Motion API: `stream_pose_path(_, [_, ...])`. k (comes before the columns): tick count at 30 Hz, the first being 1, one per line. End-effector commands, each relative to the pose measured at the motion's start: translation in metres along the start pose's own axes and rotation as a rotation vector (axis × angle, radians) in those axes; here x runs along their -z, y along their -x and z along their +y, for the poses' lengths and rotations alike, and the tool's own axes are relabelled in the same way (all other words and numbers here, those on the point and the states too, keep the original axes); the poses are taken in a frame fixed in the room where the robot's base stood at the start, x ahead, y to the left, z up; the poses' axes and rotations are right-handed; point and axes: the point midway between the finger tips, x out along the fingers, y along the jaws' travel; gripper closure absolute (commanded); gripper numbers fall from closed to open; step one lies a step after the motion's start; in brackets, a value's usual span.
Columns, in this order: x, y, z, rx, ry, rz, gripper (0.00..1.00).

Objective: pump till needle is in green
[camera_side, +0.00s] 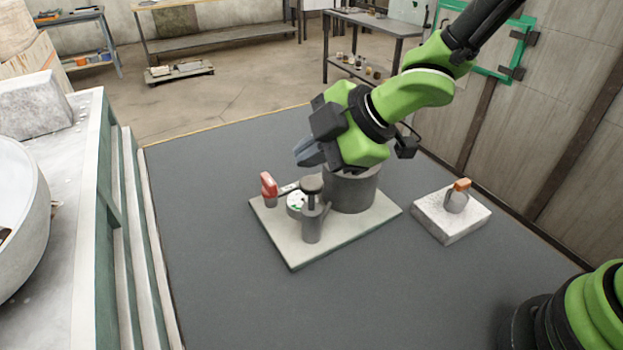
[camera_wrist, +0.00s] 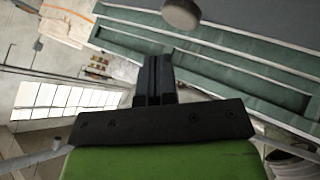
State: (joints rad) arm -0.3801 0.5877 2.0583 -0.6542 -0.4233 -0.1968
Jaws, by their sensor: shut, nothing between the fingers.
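The pump (camera_side: 312,222) is a grey upright cylinder with a dark round knob (camera_side: 311,184) on top. Beside it, to the left, is a round white gauge (camera_side: 295,204) with a green patch; its needle is too small to read. A wide grey tank (camera_side: 355,192) stands behind the pump, partly hidden by my arm. All stand on a pale base plate (camera_side: 290,252). My gripper (camera_side: 306,152) is shut and empty, above the knob and apart from it, fingers pointing left. Its shut fingers also show in the wrist view (camera_wrist: 154,78).
A red-handled part (camera_side: 268,186) stands at the plate's left corner. A white block (camera_side: 450,214) with an orange-topped ring lies to the right. A pale bench with a large bowl (camera_side: 22,215) is at far left. The dark mat (camera_side: 210,240) is clear around the plate.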

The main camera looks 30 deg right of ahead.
Motion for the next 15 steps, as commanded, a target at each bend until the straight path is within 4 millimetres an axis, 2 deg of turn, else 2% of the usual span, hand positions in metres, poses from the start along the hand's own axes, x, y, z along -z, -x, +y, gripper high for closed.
stream_pose_path(6, [-0.0067, -0.0083, -0.0060, -0.002, 0.000, -0.003, 1.00])
stream_pose_path(15, [-0.0070, -0.0089, -0.0060, -0.004, 0.001, -0.002, 1.00])
